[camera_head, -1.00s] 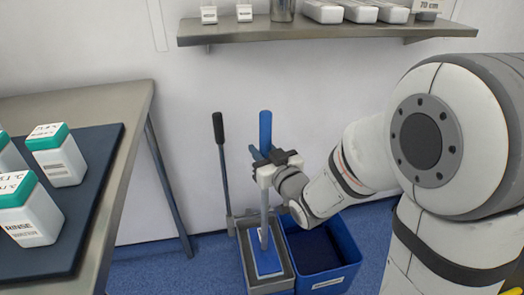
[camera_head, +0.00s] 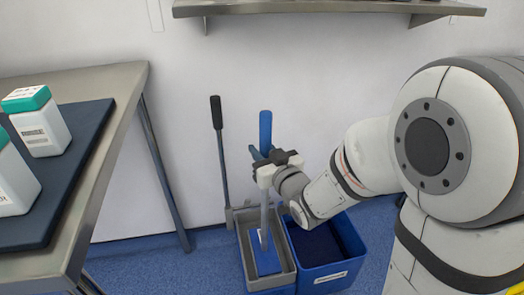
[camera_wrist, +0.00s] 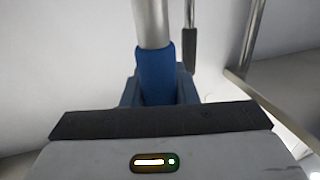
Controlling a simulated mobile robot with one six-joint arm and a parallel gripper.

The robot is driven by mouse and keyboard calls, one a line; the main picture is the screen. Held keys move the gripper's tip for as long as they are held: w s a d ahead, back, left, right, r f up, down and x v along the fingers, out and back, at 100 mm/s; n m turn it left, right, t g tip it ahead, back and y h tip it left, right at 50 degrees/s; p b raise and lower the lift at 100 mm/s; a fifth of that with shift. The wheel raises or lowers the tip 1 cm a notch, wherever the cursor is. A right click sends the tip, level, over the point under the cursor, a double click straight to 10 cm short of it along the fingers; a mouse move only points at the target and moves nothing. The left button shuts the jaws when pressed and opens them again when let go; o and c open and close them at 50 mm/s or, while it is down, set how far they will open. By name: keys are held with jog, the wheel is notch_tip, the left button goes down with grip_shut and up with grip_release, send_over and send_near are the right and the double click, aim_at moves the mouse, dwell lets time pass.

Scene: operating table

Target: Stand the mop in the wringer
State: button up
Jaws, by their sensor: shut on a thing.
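The mop (camera_head: 264,222) stands upright, with a grey pole, a blue upper handle and a blue flat head. The head sits within the outline of the grey wringer (camera_head: 291,262); whether it touches the bottom is unclear.
The wringer's black-gripped lever (camera_head: 217,115) stands up at its left. A blue bucket (camera_head: 350,268) adjoins the wringer on the right. A steel table (camera_head: 118,135) with white, green-lidded bottles (camera_head: 42,132) is at left. A wall shelf (camera_head: 330,8) is above.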

jog(key=shift+f+b, duration=0.35)
jog(key=shift+f, duration=0.55)
dwell(0.3)
jog(key=shift+f, duration=0.1)
dwell(0.3)
jog(key=o, duration=1.1)
jog(key=shift+f, duration=0.1)
